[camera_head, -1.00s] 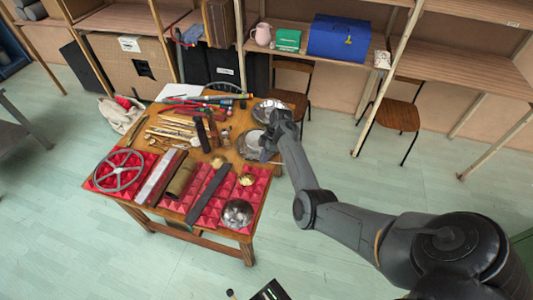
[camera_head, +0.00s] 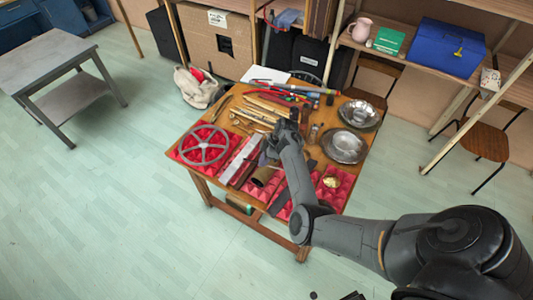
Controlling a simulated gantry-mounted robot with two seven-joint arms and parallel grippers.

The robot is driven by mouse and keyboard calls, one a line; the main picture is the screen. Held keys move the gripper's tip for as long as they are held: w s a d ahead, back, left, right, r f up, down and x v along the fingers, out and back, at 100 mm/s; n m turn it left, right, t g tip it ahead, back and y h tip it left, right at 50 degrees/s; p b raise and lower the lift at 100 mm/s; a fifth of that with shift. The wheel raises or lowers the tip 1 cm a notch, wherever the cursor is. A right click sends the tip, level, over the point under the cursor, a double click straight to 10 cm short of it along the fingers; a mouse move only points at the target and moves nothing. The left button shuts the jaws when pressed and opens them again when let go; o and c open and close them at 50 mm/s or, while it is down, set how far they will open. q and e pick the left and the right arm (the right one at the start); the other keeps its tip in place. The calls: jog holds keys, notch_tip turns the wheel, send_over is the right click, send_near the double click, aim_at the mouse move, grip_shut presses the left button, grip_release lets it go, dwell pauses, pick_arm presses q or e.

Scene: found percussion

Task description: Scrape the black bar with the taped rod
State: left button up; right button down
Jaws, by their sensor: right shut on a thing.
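The black bar (camera_head: 278,204) lies on red pyramid foam at the front of the wooden table, partly covered by my right arm. My left gripper is not in view.
A spoked wheel (camera_head: 203,145) and a light metal bar (camera_head: 240,160) lie on the foam at left. Metal bowls (camera_head: 344,146) stand at right. Several rods and coloured handles (camera_head: 298,90) fill the back.

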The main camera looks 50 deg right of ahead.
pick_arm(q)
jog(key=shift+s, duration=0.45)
pick_arm(e)
jog(key=shift+s+a+f+t+y, duration=0.2)
jog(key=shift+s+a+t+y, duration=0.1)
jog(key=shift+s+a+t, duration=0.1)
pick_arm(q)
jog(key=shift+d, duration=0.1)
pick_arm(e)
notch_tip(320, 180, down, 4)
jog(key=b, duration=0.2)
jog(key=shift+f+b, duration=0.25)
jog(key=shift+b, duration=0.05)
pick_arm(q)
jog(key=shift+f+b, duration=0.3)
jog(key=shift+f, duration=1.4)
pick_arm(e)
jog(key=shift+f, duration=0.55)
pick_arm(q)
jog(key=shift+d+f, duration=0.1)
pick_arm(e)
jog(key=shift+f, duration=0.2)
